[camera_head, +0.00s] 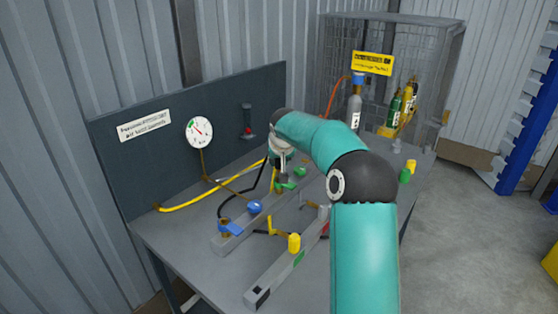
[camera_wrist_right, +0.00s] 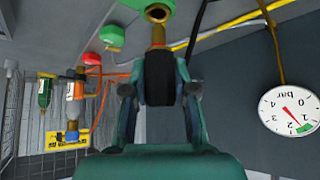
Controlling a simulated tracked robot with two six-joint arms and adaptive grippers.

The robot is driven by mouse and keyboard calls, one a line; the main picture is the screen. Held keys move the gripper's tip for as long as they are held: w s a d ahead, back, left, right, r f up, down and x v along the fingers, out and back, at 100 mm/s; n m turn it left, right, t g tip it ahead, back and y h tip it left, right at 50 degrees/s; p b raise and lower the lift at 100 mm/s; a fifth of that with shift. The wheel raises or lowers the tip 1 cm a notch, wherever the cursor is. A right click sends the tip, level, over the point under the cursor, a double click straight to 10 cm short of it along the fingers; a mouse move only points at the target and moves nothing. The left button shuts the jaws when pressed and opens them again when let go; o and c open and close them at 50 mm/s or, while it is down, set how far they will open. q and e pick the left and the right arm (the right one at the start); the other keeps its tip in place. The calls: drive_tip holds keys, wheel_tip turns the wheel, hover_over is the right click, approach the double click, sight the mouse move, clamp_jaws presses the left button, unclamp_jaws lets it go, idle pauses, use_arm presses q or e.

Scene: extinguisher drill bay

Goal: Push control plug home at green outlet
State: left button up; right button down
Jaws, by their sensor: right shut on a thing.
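My right gripper (camera_head: 284,180) is over the grey manifold bar on the bench, at the end of my teal arm. In the right wrist view its fingers (camera_wrist_right: 160,90) are closed around the black control plug (camera_wrist_right: 158,78). A brass stem (camera_wrist_right: 158,36) lies between the plug and the green outlet (camera_wrist_right: 135,4), in line with the outlet's brass opening. How deep the stem sits in the outlet cannot be told. In the head view green shows at the outlet (camera_head: 286,186) just below the gripper, and the plug is mostly hidden. My left gripper is not in view.
Blue knobs (camera_head: 229,227) and a yellow knob (camera_head: 294,242) stand on the bench bars. Black and yellow hoses (camera_head: 205,198) run near the gripper. A gauge (camera_head: 199,132) is on the back panel. A grey cylinder (camera_head: 354,108) and a wire cage (camera_head: 338,50) stand behind.

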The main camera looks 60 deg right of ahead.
sight(280, 168)
drive_tip(key=shift+f, duration=0.2)
drive_tip(key=shift+f+b, duration=0.8)
drive_tip(key=shift+b, duration=0.1)
drive_tip(key=shift+f+b, duration=1)
drive_tip(key=shift+f, duration=0.05)
idle(0.7)
drive_tip(key=c, duration=0.8)
unclamp_jaws()
drive_tip(key=shift+c, duration=0.2)
drive_tip(key=v, duration=1.2)
